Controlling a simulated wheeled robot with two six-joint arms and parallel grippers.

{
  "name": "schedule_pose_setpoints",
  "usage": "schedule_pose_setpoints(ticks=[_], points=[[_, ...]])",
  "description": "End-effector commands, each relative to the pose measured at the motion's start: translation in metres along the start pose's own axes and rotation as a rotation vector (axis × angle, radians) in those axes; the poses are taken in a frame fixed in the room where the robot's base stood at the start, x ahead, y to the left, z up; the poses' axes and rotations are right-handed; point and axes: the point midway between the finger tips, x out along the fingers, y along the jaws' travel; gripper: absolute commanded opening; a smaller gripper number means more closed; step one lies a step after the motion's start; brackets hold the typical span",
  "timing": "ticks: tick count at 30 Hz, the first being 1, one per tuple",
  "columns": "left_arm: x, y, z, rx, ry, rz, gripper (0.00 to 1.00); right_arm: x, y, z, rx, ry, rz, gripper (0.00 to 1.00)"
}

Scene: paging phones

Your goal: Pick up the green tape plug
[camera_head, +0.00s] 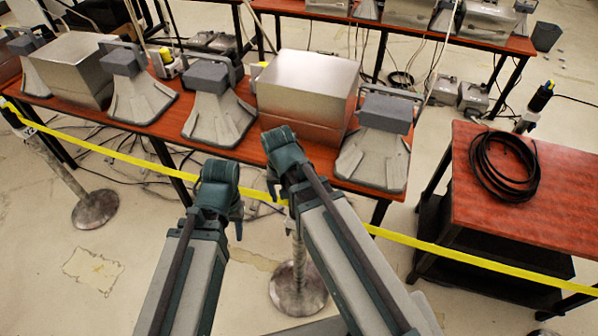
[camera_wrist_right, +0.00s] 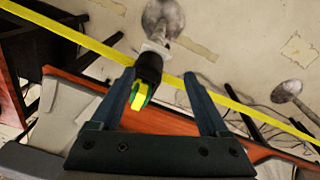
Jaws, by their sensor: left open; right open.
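The green tape plug (camera_wrist_right: 138,95), with a yellow face, shows in the right wrist view on the black head (camera_wrist_right: 150,66) of a barrier post. My right gripper (camera_wrist_right: 160,78) is open, with one finger on each side of the head. The plug lies nearer the left finger in that view; I cannot tell whether they touch. In the head view my right gripper (camera_head: 283,160) hides the plug and the post's top; the post's round base (camera_head: 298,289) shows below. My left gripper (camera_head: 222,207) is open and empty, left of the right one.
Yellow tape (camera_head: 440,250) crosses in front of the red-brown table (camera_head: 205,148), which holds grey horn phones (camera_head: 222,113) and metal boxes (camera_head: 308,85). Another post base (camera_head: 95,209) stands at left. A side table (camera_head: 560,195) with coiled cable (camera_head: 503,165) is at right.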

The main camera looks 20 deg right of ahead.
Motion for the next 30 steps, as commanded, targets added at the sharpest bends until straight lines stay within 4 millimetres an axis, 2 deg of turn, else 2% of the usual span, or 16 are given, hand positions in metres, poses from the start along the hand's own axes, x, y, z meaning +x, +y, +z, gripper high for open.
schedule_pose_setpoints(ticks=[1, 3, 6, 11, 22, 30], points=[[-0.032, -0.003, 0.002, -0.001, 0.000, 0.000, 0.45, -0.031, 0.007, -0.015, 0.066, 0.008, -0.005, 0.79], [-0.048, -0.004, 0.003, -0.002, 0.000, 0.000, 0.45, -0.046, 0.014, -0.028, 0.146, 0.017, -0.010, 0.79], [-0.065, -0.006, 0.004, -0.003, 0.000, 0.001, 0.45, -0.062, 0.023, -0.042, 0.238, 0.030, -0.018, 0.79], [-0.079, -0.007, 0.004, -0.004, 0.000, 0.001, 0.45, -0.075, 0.032, -0.054, 0.324, 0.039, -0.024, 0.79], [-0.073, -0.007, 0.004, -0.003, 0.000, 0.001, 0.45, -0.069, 0.034, -0.057, 0.351, 0.043, -0.027, 0.79], [-0.042, -0.004, 0.002, 0.003, 0.000, 0.000, 0.45, -0.037, 0.033, -0.059, 0.349, 0.043, -0.027, 0.79]])
